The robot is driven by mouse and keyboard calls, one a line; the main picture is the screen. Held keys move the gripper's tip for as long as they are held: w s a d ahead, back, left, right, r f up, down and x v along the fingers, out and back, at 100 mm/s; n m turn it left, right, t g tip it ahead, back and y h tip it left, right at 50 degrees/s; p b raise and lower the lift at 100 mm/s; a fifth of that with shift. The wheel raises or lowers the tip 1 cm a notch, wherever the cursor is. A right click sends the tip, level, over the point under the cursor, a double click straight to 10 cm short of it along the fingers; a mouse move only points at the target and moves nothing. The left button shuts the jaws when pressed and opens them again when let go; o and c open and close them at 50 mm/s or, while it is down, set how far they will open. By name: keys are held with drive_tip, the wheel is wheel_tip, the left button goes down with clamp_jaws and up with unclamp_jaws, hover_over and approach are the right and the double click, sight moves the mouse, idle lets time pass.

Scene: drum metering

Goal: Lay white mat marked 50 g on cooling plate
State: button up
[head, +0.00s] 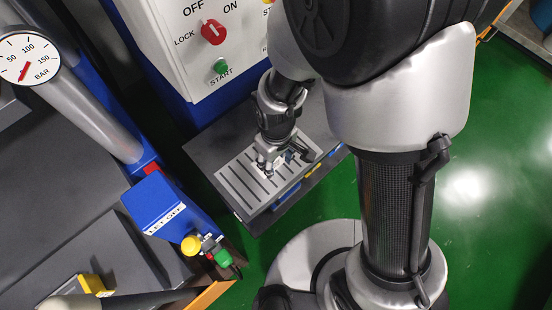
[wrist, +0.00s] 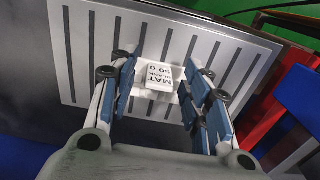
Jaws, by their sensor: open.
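The cooling plate (head: 246,190), light grey with dark slots, lies on a dark bench top. It fills much of the wrist view (wrist: 215,55). The white mat (wrist: 160,78) is in the wrist view, with upside-down lettering that reads MAT and a small weight figure. It appears to rest on the slotted plate, though its contact underneath is hidden. My gripper (head: 270,166) is over the plate, pointing down. In the wrist view its blue-padded fingers (wrist: 160,88) are open on either side of the mat. The mat is largely hidden by the gripper in the head view.
A white control box (head: 212,45) with a red knob and green START button stands behind the plate. A blue unit (head: 165,208) with yellow and green knobs is at left, below a pressure gauge (head: 28,60). Green floor is open at right.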

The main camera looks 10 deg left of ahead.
wheel_tip(320, 180, up, 12)
drive_tip(key=p, duration=0.5)
drive_tip(key=d+r+m+t, duration=0.2)
drive_tip(key=d+r+m, duration=0.2)
drive_tip(key=d+r, duration=0.6)
drive_tip(key=s+d+r+m+t, duration=0.2)
drive_tip(key=s+d+r+m, duration=0.4)
drive_tip(key=s+d+r, duration=0.1)
drive_tip(key=shift+s+d+r+t, duration=0.3)
drive_tip(key=shift+d+r, duration=0.4)
drive_tip(key=shift+r, duration=0.45)
drive_tip(key=shift+w, duration=0.1)
